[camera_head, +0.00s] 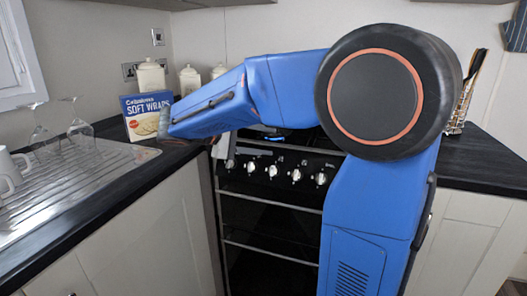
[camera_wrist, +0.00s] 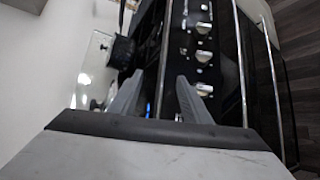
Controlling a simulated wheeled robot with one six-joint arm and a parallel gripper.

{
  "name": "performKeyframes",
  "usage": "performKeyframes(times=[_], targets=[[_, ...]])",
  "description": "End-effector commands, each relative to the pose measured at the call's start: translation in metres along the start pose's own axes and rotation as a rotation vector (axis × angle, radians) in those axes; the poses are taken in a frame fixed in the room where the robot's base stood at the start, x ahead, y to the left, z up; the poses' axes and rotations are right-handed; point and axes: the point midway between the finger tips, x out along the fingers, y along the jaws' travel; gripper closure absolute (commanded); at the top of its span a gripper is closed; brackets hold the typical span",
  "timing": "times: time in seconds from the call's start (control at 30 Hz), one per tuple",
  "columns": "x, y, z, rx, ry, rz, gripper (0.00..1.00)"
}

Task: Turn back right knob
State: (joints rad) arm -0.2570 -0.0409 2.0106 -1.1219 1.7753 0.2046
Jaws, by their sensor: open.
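The dark cooker front carries a row of silver control knobs (camera_head: 296,175). They also show in the wrist view (camera_wrist: 203,56), running up the picture. No label can be read, so I cannot tell which is the back right knob. My gripper (camera_wrist: 158,95) is open, with its two grey fingers apart and nothing seen between them. In the head view my gripper (camera_head: 229,158) is at the left end of the knob row, partly hidden by my arm.
The hob is mostly hidden behind my blue arm. Metal rails (camera_head: 270,201) cross the cooker front below the knobs. A Soft Wraps box (camera_head: 146,115) and white canisters (camera_head: 150,76) stand on the left counter, near a steel drainer (camera_head: 75,180) with glasses.

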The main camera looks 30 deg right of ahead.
Motion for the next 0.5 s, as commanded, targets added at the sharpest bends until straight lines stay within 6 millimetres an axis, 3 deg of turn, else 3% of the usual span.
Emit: performKeyframes(times=[0.37,0.5], targets=[[0.0,0.002,0.001,0.006,0.001,-0.008,0.57],[0.006,0.003,0.011,0.116,0.01,-0.113,0.57]])
